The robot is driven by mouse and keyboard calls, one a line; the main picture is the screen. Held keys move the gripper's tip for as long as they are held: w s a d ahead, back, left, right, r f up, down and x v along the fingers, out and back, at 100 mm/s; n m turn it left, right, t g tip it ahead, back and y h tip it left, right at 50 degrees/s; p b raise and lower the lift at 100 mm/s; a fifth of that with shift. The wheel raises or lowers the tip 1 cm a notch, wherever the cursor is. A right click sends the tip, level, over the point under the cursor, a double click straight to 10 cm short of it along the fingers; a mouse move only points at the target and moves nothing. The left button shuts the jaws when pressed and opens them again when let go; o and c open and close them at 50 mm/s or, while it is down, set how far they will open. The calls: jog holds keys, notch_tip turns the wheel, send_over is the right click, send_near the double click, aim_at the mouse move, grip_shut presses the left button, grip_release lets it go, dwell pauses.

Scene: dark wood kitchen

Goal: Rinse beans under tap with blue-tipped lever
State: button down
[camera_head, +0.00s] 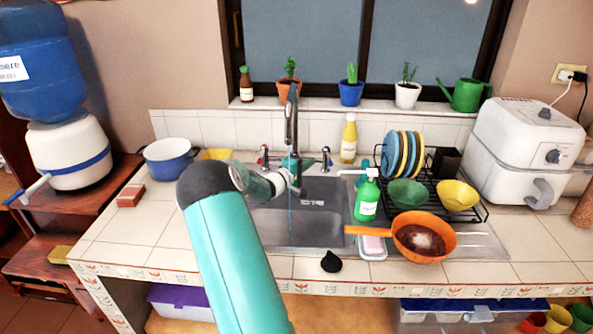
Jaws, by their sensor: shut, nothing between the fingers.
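The tap (290,122) rises behind the sink (300,227). Its blue-tipped lever (327,152) is on the right and its red-tipped lever (264,153) on the left. A thin blue line, which looks like water, runs down into the sink. An orange pan (447,241) with dark brown contents, possibly the beans, sits at the sink's right, its handle pointing left over the sink edge. My gripper (292,178) is shut and empty, in front of the tap and left of the blue-tipped lever; my arm partly hides it and the sink's left side.
A green soap bottle (366,199) and a pink sponge in a dish (373,246) are right of the basin. A dish rack (480,210) holds plates and bowls. A black object (331,262) lies on the front edge. The counter's left front (120,235) is mostly clear.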

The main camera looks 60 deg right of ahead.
aim_at(328, 156)
jog(key=shift+s+d, duration=0.85)
jog(key=shift+s, duration=0.3)
jog(key=shift+s+d, duration=0.3)
jog(key=shift+s, duration=0.2)
jog(key=shift+s+d, duration=0.45)
jog(key=shift+s, duration=0.35)
jog(key=shift+w+a, duration=0.1)
